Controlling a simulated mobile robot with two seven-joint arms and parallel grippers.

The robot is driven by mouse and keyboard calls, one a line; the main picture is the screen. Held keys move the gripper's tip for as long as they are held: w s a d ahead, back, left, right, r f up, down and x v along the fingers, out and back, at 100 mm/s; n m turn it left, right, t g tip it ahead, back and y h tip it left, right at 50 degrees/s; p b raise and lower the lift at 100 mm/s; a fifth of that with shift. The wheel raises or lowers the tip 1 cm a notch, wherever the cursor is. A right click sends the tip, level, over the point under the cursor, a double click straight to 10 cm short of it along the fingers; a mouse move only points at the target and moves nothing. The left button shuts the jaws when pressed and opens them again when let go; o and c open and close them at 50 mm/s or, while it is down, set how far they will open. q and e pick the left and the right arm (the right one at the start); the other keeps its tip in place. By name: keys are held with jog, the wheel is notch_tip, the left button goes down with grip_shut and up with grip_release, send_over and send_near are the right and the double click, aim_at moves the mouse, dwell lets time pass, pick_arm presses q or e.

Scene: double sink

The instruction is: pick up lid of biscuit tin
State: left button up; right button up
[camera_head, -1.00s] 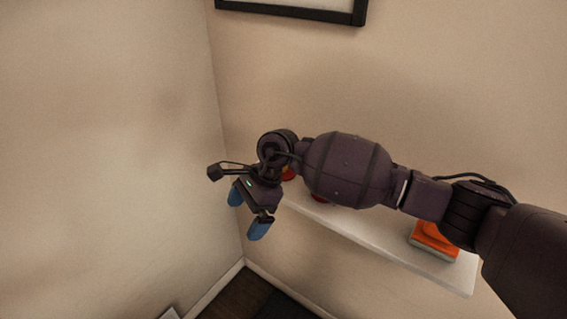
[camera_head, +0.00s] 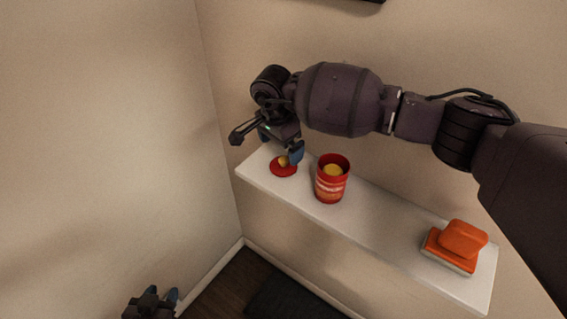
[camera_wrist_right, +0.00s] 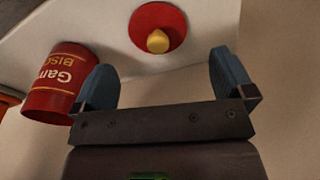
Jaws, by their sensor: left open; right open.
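The lid (camera_head: 277,172) is a flat red disc with a yellow knob. It lies on the left end of the white shelf and also shows in the right wrist view (camera_wrist_right: 155,20). The red biscuit tin (camera_head: 330,188) stands upright and uncovered to its right, with something yellow inside; it also shows in the right wrist view (camera_wrist_right: 62,85). My right gripper (camera_head: 280,143) is open and empty, close to the lid. In the right wrist view, the knob appears between the gripper's spread blue fingers (camera_wrist_right: 160,66), beyond their tips. My left gripper (camera_head: 160,296) is low at the bottom left, away from the shelf.
Orange sponge-like blocks (camera_head: 456,246) sit at the right end of the shelf (camera_head: 385,225). Walls stand behind and to the left of the shelf. The shelf between tin and blocks is clear. A dark mat (camera_head: 290,299) lies on the floor below.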

aim_at(283, 159)
jog(key=shift+d+f, duration=0.1)
jog(key=shift+f, duration=0.6)
jog(key=f, duration=0.1)
jog(key=f+p, duration=0.1)
jog(key=f, duration=0.1)
jog(key=shift+w+d+f, duration=0.1)
jog(key=shift+d, duration=0.1)
jog(key=shift+f, duration=0.45)
jog(key=shift+c, duration=0.8)
jog(key=c, duration=0.7)
